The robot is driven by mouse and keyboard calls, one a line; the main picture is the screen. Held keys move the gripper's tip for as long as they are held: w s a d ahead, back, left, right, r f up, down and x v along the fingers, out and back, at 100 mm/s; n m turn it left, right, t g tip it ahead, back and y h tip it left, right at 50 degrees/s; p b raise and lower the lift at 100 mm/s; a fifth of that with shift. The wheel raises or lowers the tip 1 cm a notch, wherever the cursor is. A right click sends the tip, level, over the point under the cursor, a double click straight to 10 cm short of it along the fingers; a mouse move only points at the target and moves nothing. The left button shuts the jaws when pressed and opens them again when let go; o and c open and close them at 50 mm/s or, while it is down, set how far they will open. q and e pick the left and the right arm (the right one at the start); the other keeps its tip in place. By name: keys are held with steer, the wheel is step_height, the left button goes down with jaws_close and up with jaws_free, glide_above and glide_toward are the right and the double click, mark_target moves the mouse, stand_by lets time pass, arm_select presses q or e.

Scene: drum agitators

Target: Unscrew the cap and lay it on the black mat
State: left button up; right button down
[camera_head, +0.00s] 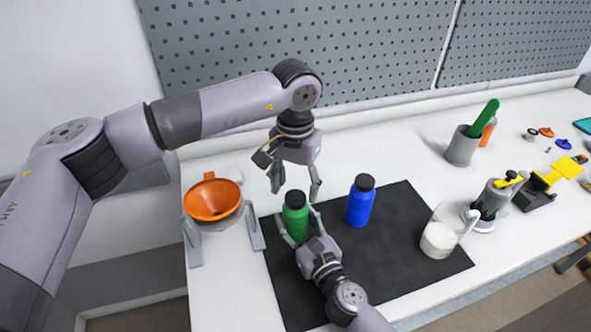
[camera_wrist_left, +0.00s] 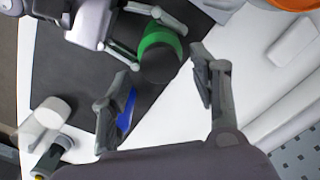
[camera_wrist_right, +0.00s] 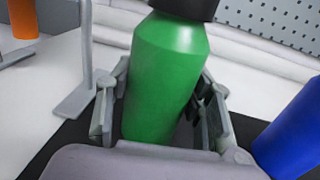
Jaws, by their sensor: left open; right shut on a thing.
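A green bottle (camera_head: 296,222) with a black cap (camera_head: 295,199) stands on the left part of the black mat (camera_head: 400,275). My right gripper (camera_head: 300,232) is shut around the bottle's body; its fingers show on both sides of the green body (camera_wrist_right: 162,85) in the right wrist view. The cap sits on the bottle's top. My left gripper (camera_head: 295,190) is open above the cap, pointing down. In the left wrist view the black cap (camera_wrist_left: 160,67) lies between and slightly beyond its open fingers, apart from them.
A blue bottle (camera_head: 360,205) with a black cap stands on the mat to the right. An orange funnel (camera_head: 212,199) in a stand is at the left. A white mug (camera_head: 438,240) stands on the mat's right edge. The mat's middle and front right are clear.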

mark_target(295, 199)
arm_select(q)
steer(key=shift+f, duration=1.2)
steer(key=shift+c, duration=0.5)
